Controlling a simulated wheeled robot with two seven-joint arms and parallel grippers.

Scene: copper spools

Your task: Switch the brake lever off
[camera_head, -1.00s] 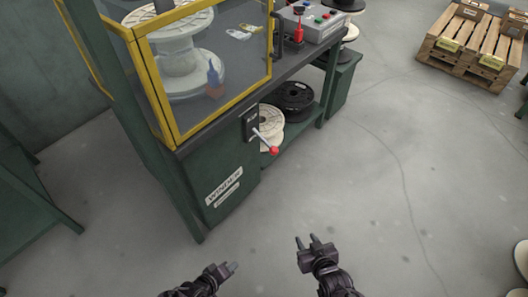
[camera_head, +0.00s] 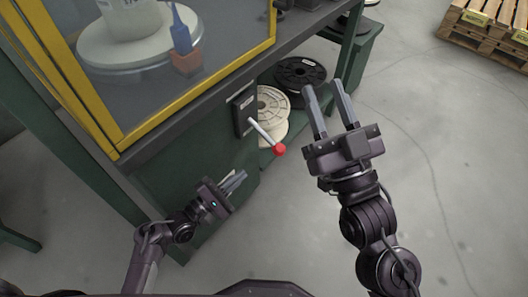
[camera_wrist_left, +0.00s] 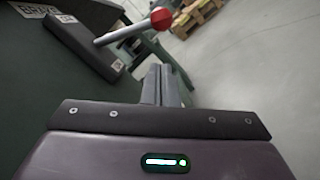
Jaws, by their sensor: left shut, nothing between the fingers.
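The brake lever (camera_head: 263,132) is a pale rod with a red ball knob (camera_head: 279,150), fixed to a dark plate (camera_head: 242,110) on the green machine's front. In the head view it slants down to the right, away from the plate. My right gripper (camera_head: 325,96) is open and empty, right of the lever.
The yellow-framed guard (camera_head: 200,97) of the machine rises above the lever. A white spool (camera_head: 272,102) and a black spool (camera_head: 302,72) sit on the shelf behind it. A pallet (camera_head: 490,35) stands far right.

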